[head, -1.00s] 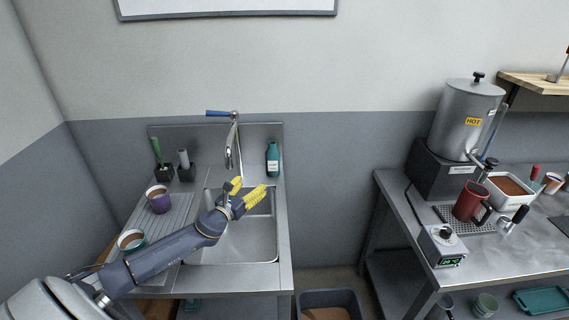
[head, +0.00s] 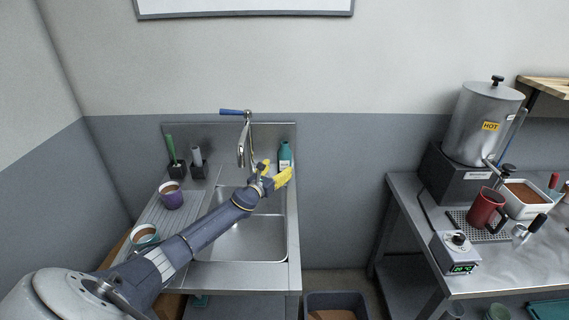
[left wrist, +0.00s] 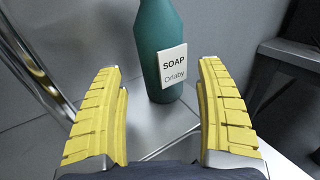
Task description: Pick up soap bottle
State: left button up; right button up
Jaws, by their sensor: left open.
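The teal soap bottle (head: 285,153) stands upright at the back right corner of the sink counter, against the backsplash. In the left wrist view the bottle (left wrist: 158,45) with its white "SOAP" label (left wrist: 174,66) stands just beyond my fingers, between their lines; its top is cut off. My left gripper (head: 275,174) is open, its yellow fingers in front of the bottle and hiding its lower part in the head view. In the left wrist view the fingers (left wrist: 162,100) are apart with nothing between them. My right gripper is not in view.
The faucet (head: 246,140) rises left of the bottle, close to my left gripper. The sink basin (head: 245,240) lies below my forearm. A purple cup (head: 171,197) and a teal-rimmed cup (head: 145,236) stand on the drainboard. A brush holder (head: 178,170) stands at the back left.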

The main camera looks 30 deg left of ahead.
aim_at(281, 166)
pick_arm(q)
jog(key=shift+w+d, duration=0.1)
jog(key=shift+w, duration=2.6)
jog(key=c, duration=1.5)
